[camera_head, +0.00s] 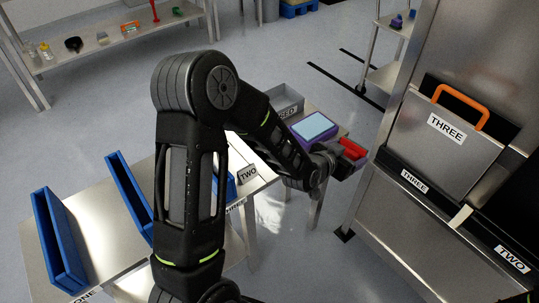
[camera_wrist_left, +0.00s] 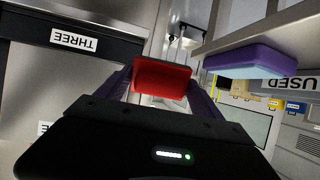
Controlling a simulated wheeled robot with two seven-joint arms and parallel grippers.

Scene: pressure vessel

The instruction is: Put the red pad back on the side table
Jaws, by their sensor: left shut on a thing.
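The red pad (camera_head: 352,148) is held in my left gripper (camera_head: 340,160), in mid-air between the side table (camera_head: 262,180) and the steel vessel. In the left wrist view the red pad (camera_wrist_left: 161,76) sits between the two fingers, and the gripper is shut on it. A purple pad with a pale blue top (camera_head: 314,127) rests at the far right end of the side table. It also shows upper right in the left wrist view (camera_wrist_left: 250,56). My left arm hides part of the side table. My right gripper is not in view.
A grey tray marked USED (camera_head: 285,103) is beside the purple pad. Blue holders (camera_head: 60,240) stand on the table's left part. The steel vessel (camera_head: 440,205) has a THREE panel with an orange handle (camera_head: 462,104). Open floor lies behind.

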